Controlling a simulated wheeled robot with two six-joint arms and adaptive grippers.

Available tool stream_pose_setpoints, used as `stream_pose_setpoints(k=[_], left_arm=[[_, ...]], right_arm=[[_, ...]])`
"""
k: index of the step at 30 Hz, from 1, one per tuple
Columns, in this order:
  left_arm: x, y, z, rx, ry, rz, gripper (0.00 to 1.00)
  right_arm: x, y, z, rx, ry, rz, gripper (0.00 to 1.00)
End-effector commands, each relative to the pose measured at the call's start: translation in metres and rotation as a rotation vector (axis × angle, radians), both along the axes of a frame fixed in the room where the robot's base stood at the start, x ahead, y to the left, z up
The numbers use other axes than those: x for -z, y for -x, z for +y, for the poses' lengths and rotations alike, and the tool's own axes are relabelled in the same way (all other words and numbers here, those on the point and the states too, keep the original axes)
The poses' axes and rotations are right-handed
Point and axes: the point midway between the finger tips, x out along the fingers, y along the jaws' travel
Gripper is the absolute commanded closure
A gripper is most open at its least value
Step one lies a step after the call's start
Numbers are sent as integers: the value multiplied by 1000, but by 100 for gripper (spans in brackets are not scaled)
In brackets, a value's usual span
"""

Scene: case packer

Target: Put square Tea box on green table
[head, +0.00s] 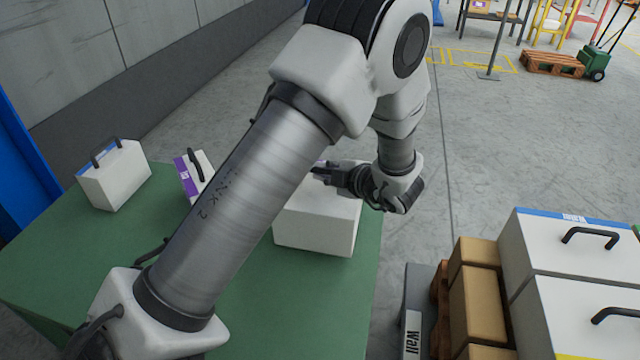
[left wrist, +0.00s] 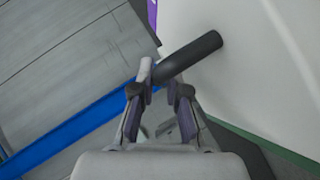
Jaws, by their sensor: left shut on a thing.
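A white box (head: 315,230) with a bit of purple on top is over the right part of the green table (head: 300,310). I cannot tell whether it rests on the table or hangs just above it. My left gripper (head: 325,172) is at the top of this box. In the left wrist view the fingers (left wrist: 162,85) are shut on the box's black handle (left wrist: 190,56), beside its white face (left wrist: 255,70). No Tea lettering is readable; my left arm hides part of the box. My right gripper is not in view.
A white box with a blue stripe (head: 115,178) and a purple-labelled box (head: 185,178) stand at the table's far left, the latter partly behind my arm. Brown cartons (head: 475,290) and large white boxes (head: 565,250) are stacked at right. The table's front is clear.

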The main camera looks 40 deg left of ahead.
Motion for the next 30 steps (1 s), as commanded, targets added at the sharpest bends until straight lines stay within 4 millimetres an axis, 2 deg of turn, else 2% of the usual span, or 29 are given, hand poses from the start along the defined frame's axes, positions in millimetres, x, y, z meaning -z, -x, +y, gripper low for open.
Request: stream_pose_setpoints(k=[3, 7, 14, 24, 25, 27, 30], left_arm=[[2, -7, 16, -3, -1, -2, 100], [5, -10, 24, -1, -2, -2, 100], [39, -10, 24, 0, -3, -1, 100], [39, -10, 24, 0, -2, 0, 100], [40, -10, 24, 1, 0, 2, 83], [40, -10, 24, 0, 0, 1, 62], [39, -10, 24, 0, 0, 1, 62]], right_arm=[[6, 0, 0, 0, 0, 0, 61], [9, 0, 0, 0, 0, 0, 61], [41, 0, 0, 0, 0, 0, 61], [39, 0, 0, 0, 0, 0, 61], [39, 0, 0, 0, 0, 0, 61], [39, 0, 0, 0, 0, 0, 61], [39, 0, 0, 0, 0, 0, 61]])
